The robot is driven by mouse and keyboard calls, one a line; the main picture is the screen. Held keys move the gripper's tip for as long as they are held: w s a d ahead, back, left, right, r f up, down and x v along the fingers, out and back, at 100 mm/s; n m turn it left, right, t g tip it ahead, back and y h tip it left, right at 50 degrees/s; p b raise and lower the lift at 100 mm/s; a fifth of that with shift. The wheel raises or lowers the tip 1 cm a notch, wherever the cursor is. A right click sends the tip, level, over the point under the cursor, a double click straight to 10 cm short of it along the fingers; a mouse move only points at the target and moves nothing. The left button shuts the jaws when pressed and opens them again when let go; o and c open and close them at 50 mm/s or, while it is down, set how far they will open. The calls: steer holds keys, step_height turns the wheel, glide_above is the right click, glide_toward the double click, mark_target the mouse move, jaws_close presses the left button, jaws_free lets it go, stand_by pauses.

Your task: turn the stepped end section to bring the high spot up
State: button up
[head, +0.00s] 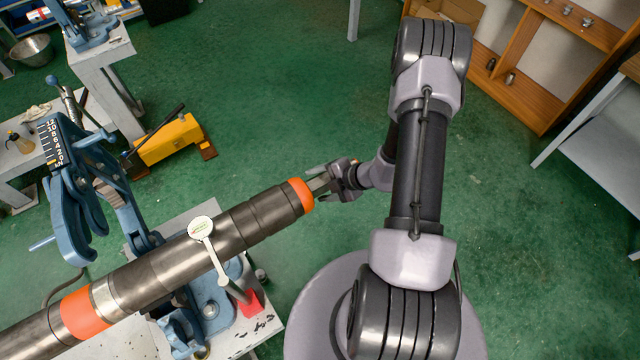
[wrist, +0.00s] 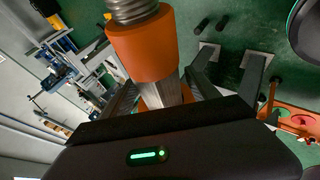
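The long steel pipe (head: 150,274) lies slantwise through the blue vise. Its stepped end section (head: 262,214) ends in an orange collar (head: 302,195), which shows large in the wrist view (wrist: 145,48). A pale, flat-sided stub (wrist: 167,92) sticks out of the collar towards my gripper (head: 322,186). My fingers reach along both sides of the stub, and a gap seems to show beside it, so they look open around it. Whether a finger touches it is hard to see. A white round dial gauge (head: 201,227) sits over the pipe; its reading is too small to read.
The blue vise (head: 208,301) stands on a pale bench (head: 262,326), with a red block (head: 250,304) in front of the gauge. A black scale with numbers (head: 54,142) is on the blue frame. A yellow tool (head: 169,140) lies on the green floor. Floor right of my arm is clear.

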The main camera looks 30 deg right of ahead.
steer(key=c, duration=1.3)
steer(key=shift+f+b, duration=0.1)
steer(key=shift+b, duration=0.35)
steer(key=t+b, duration=0.2)
steer(key=b, duration=0.1)
steer(key=shift+f, duration=0.3)
steer(key=n+t+y+b, duration=0.1)
steer(key=t+b, duration=0.1)
steer(key=b, duration=0.2)
steer(key=shift+s+f, duration=0.1)
steer(key=t+b, duration=0.2)
steer(key=b, duration=0.1)
steer(key=n+t+y+b, duration=0.1)
steer(key=t+b, duration=0.1)
steer(key=b, duration=0.1)
steer(key=shift+n+t+b, duration=0.3)
steer(key=shift+b, duration=0.1)
steer(key=shift+r+t+b, duration=0.2)
steer(key=shift+t+b, duration=0.3)
steer(key=shift+b, duration=0.45)
steer(key=shift+r+n+y, duration=0.15)
steer(key=shift+n+y, duration=0.15)
